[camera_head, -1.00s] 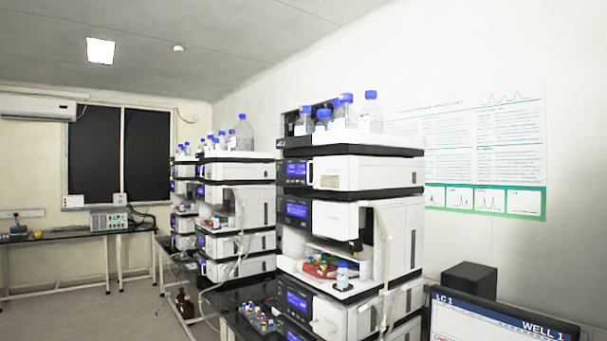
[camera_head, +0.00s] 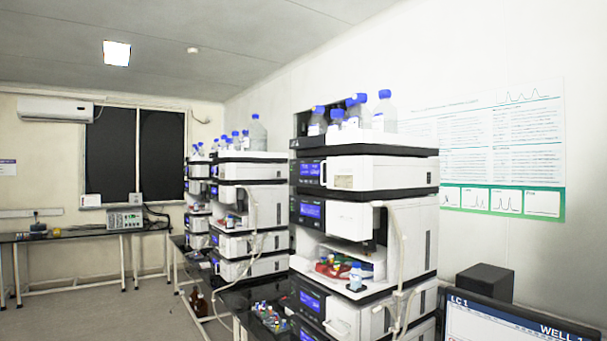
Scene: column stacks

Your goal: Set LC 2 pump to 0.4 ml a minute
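Three instrument column stacks stand in a row along the right wall. The nearest stack (camera_head: 372,212) has several modules with blue-lit displays, among them an upper display (camera_head: 310,170), a middle display (camera_head: 311,210) and a lower display (camera_head: 309,302). The middle stack (camera_head: 262,196) and the farthest stack (camera_head: 196,217) have smaller blue displays. I cannot read any stack label or display value, so I cannot tell which stack is LC 2. Neither of my grippers is in view.
A monitor (camera_head: 515,323) headed "LC 1" and "WELL 1" stands at lower right, beside a black box (camera_head: 486,283). Blue-capped bottles (camera_head: 384,112) top the stacks. Small vials (camera_head: 269,317) stand on the dark bench. Open floor (camera_head: 110,318) lies at left.

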